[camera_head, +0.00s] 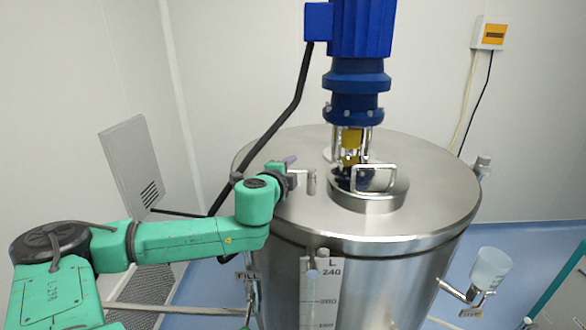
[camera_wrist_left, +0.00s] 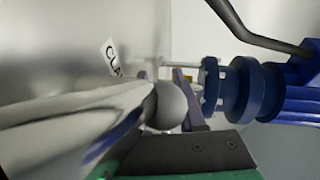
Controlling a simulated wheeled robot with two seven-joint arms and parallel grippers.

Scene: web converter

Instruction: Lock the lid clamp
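The large steel tank (camera_head: 290,205) has a flat round lid with a smaller round hatch (camera_head: 370,200) and a bar handle on it. My left gripper (camera_head: 290,171) is low over the left side of the lid, left of the hatch. A small metal fitting (camera_head: 309,182), which may be part of the lid clamp, shows right beside it. In the left wrist view a grey ball knob (camera_wrist_left: 168,105) is close to a finger of my left gripper (camera_wrist_left: 183,88). I cannot tell whether the fingers are closed on the knob. My right gripper is out of view.
A blue motor (camera_head: 358,60) stands over the lid behind the hatch, with a black cable (camera_head: 285,115) running down to the left. A clear cup (camera_head: 491,268) on a pipe is at the tank's right. A level scale (camera_head: 317,290) is on the tank's front.

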